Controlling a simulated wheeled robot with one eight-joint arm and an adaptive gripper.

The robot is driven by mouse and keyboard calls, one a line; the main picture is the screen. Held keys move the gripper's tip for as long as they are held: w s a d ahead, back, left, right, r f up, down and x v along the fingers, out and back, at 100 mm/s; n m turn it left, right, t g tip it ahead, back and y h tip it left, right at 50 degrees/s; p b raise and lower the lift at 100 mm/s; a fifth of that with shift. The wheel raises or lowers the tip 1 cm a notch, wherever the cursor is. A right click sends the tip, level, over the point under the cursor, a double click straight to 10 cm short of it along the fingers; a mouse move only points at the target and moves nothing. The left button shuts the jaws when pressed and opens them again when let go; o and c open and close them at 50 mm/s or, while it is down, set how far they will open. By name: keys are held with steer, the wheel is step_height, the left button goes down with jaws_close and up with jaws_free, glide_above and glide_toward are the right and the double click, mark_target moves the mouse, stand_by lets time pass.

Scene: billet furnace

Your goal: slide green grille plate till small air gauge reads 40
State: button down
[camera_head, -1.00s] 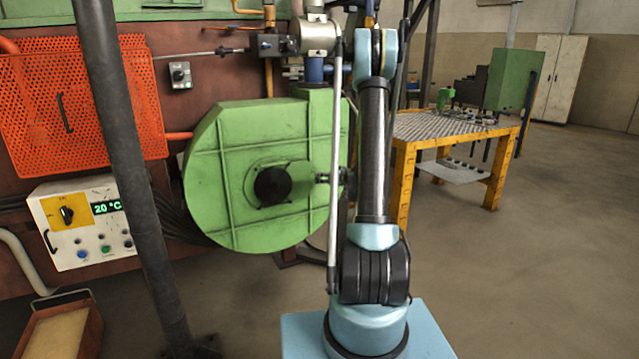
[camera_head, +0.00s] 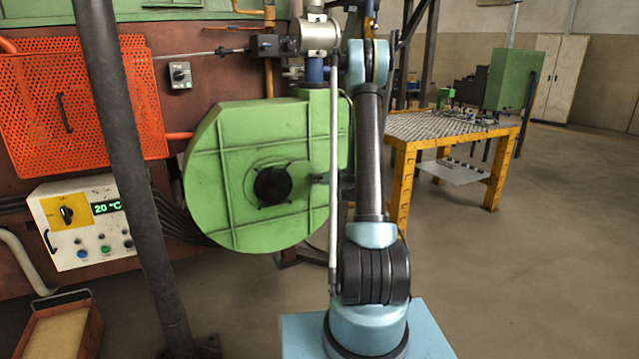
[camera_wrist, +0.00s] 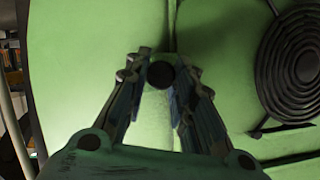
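The green round housing (camera_head: 225,215) stands left of my arm, with a dark round grille (camera_head: 272,185) in its face; the grille's concentric rings show in the wrist view (camera_wrist: 297,62). My gripper is small and dark in the head view (camera_head: 322,180), beside the right part of the housing. In the wrist view my gripper (camera_wrist: 162,78) has a finger on each side of a dark round knob (camera_wrist: 161,74), close to a vertical seam in the green surface. I cannot tell whether the fingers touch the knob. The plate's outline is unclear. No gauge reading is legible.
A silver rod (camera_head: 334,160) stands upright beside my arm. A dark post (camera_head: 135,170) crosses the left side. A control box (camera_head: 85,225) reads 20 °C. A yellow-framed table (camera_head: 455,128) stands at right, with open floor in front.

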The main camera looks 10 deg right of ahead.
steer(key=shift+w+d, duration=0.3)
steer(key=shift+d, duration=0.55)
steer(key=shift+w+d, duration=0.25)
steer(key=shift+d, duration=0.6)
steer(key=c, duration=1.3)
jaws_free()
steer(key=shift+c, duration=0.2)
steer(key=v, duration=1.2)
steer(key=shift+f, duration=0.1)
steer(key=s+a+r+g, duration=0.3)
steer(key=s+a, duration=0.3)
steer(key=s, duration=0.4)
steer(key=s+a+r+g, duration=0.3)
steer(key=s+a, duration=0.2)
steer(key=s, duration=0.5)
steer(key=s+d+f+g+h, duration=0.1)
steer(key=s+f+g+h, duration=0.1)
steer(key=s, duration=1.2)
steer(key=s+d+f+m+g+h, duration=0.1)
steer(key=s+f+g+h, duration=0.1)
steer(key=s, duration=1.2)
steer(key=shift+d+f+h, duration=0.35)
steer(key=shift+f+h, duration=0.05)
steer(key=shift+h, duration=0.4)
